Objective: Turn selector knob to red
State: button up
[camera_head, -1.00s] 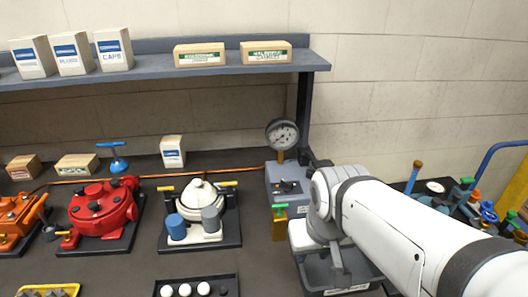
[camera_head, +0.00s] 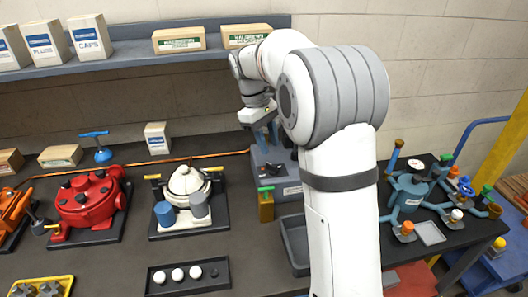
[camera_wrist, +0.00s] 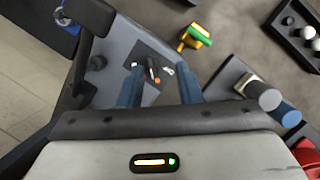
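The selector knob (camera_wrist: 152,72) is a small dark knob on a dark plate of the grey control box (camera_wrist: 118,45). Small pale marks and a red-orange mark lie close around the knob. The same box (camera_head: 290,187) stands on the bench in the head view, where my arm partly covers it. My gripper (camera_wrist: 160,88) is open, with two blue fingers apart and nothing between them. In the wrist view the knob shows between and beyond the fingertips; I see no contact. In the head view my gripper (camera_head: 262,122) is above the box.
A green-handled yellow valve (camera_head: 265,205) stands at the box's front. A white motor (camera_head: 190,180) with blue and grey cylinders and a red motor (camera_head: 90,200) are left. A shelf (camera_head: 150,61) with cartons runs behind. A black tray (camera_head: 190,284) lies in front.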

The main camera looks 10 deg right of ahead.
jog(key=n+g, duration=0.1)
send_near(272, 165)
jog(key=shift+h, duration=0.3)
jog(key=x, duration=0.8)
jog(key=shift+a+f+p, duration=0.15)
jog(key=shift+f+p, duration=0.2)
jog(key=shift+p, duration=0.05)
jog(key=shift+c, duration=0.3)
grip_shut()
